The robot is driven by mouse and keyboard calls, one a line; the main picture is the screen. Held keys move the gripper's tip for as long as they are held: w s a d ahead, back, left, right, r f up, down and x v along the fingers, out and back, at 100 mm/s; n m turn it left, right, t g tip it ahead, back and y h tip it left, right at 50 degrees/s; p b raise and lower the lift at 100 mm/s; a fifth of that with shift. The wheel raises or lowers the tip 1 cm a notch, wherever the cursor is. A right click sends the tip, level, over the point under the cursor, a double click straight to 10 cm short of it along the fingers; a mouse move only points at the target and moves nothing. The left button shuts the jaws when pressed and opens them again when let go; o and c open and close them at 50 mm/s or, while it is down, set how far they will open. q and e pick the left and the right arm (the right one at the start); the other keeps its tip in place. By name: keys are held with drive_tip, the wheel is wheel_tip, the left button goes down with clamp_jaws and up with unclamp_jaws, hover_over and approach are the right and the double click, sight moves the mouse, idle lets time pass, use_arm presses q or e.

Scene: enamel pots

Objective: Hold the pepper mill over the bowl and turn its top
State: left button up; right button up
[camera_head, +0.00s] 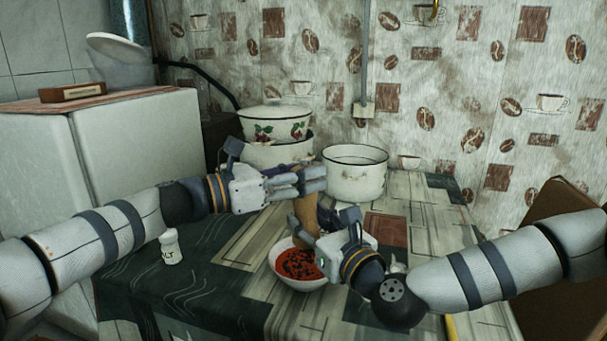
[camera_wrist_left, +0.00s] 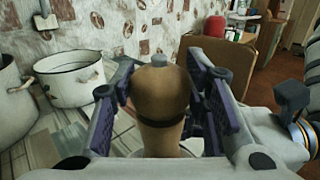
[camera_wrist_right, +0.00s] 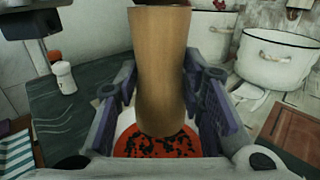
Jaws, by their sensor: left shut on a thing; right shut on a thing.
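The wooden pepper mill (camera_head: 306,212) is upright above the white bowl (camera_head: 279,272), which holds red food with dark specks (camera_head: 299,264). My left gripper (camera_head: 312,180) is shut on the mill's top; the rounded brown top (camera_wrist_left: 160,92) sits between its fingers in the left wrist view. My right gripper (camera_head: 328,225) is shut on the mill's lower body; the body (camera_wrist_right: 160,70) stands between its fingers in the right wrist view. The red food (camera_wrist_right: 157,143) shows behind the mill's lower end there. The mill's upper part is mostly hidden by my left gripper in the head view.
A white salt shaker (camera_head: 170,247) stands on the dark cloth at left. An open white pot (camera_head: 355,174) and stacked enamel pots (camera_head: 273,124) stand behind the grippers. A chair (camera_head: 560,225) is at right. The table front is mostly clear.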

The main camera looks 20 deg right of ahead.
use_arm(q)
drive_tip(key=shift+f, duration=0.15)
drive_tip(key=o, duration=1.2)
drive_tip(key=shift+c, duration=0.2)
drive_tip(key=s+a, duration=0.2)
drive_tip(key=a, duration=0.9)
drive_tip(key=shift+a, duration=0.4)
drive_tip(key=shift+s+f, duration=0.1)
